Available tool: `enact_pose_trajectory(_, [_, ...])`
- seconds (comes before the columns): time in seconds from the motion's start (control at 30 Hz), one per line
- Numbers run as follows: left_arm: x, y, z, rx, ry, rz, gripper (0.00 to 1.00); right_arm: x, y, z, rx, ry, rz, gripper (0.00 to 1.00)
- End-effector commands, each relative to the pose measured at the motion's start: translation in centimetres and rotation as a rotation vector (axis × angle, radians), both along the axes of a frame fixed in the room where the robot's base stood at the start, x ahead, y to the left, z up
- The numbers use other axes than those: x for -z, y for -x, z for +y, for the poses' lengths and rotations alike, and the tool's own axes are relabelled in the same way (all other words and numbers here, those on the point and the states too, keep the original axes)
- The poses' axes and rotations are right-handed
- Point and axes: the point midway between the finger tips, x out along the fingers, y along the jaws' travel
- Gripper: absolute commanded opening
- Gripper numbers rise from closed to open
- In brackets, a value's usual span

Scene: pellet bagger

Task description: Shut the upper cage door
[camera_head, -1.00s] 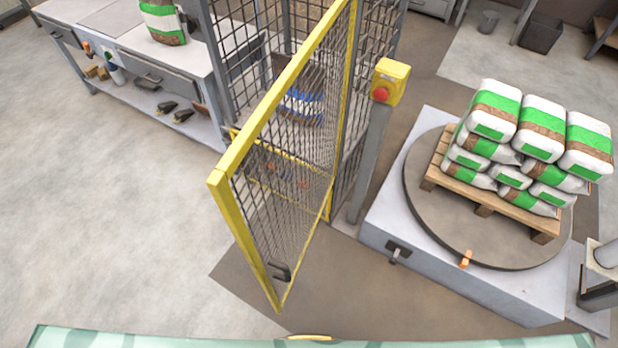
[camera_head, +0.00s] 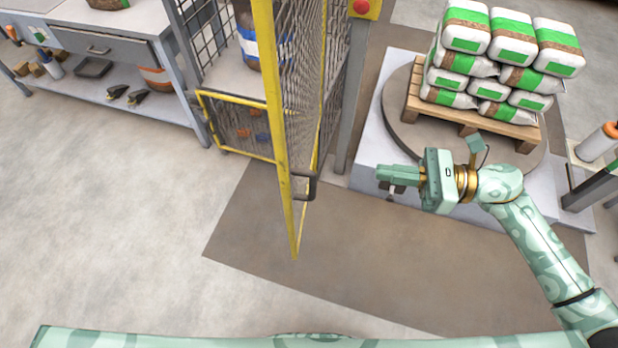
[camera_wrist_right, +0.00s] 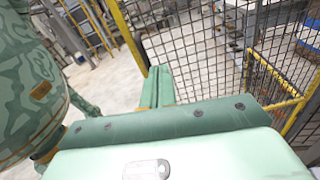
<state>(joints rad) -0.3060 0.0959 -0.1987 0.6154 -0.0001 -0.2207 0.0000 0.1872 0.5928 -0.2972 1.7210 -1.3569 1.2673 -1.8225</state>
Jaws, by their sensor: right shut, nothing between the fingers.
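The upper cage door (camera_head: 291,138) is a yellow-framed mesh panel, swung open toward me and seen nearly edge-on in the head view. Its dark handle (camera_head: 312,187) sits low near the free edge. A lower yellow-framed mesh panel (camera_head: 240,125) stands behind it across the cage front. My right gripper (camera_head: 380,178) is shut and empty, to the right of the door and apart from it, with its fingers pointing left. In the right wrist view the shut fingers (camera_wrist_right: 158,85) show in front of yellow frame and dark mesh. My left gripper is out of view.
A turntable (camera_head: 395,115) with a pallet of stacked green-and-white bags (camera_head: 490,60) stands behind my right arm. A yellow box with a red button (camera_head: 362,8) is on a post beside the cage. A workbench (camera_head: 120,40) stands at the left. The floor in front is clear.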

Motion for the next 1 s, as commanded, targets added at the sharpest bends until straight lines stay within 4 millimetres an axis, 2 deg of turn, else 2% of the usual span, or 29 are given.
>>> enact_pose_trajectory(0.1, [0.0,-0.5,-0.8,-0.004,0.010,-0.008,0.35,-0.1,0.6,0.2,-0.032,0.003,-0.082,0.00])
enact_pose_trajectory(0.27, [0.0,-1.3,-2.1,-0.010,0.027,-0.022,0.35,-0.1,0.3,1.5,-0.029,0.005,-0.106,0.00])
enact_pose_trajectory(0.7, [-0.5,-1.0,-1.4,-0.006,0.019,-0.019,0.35,-0.2,-0.9,10.3,-0.027,0.001,-0.102,0.00])
enact_pose_trajectory(0.83, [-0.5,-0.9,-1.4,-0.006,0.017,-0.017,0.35,-0.1,-1.2,12.3,-0.025,0.003,-0.101,0.00])
enact_pose_trajectory(1.0, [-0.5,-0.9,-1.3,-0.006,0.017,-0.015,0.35,0.0,-1.5,13.6,-0.025,0.004,-0.101,0.00])
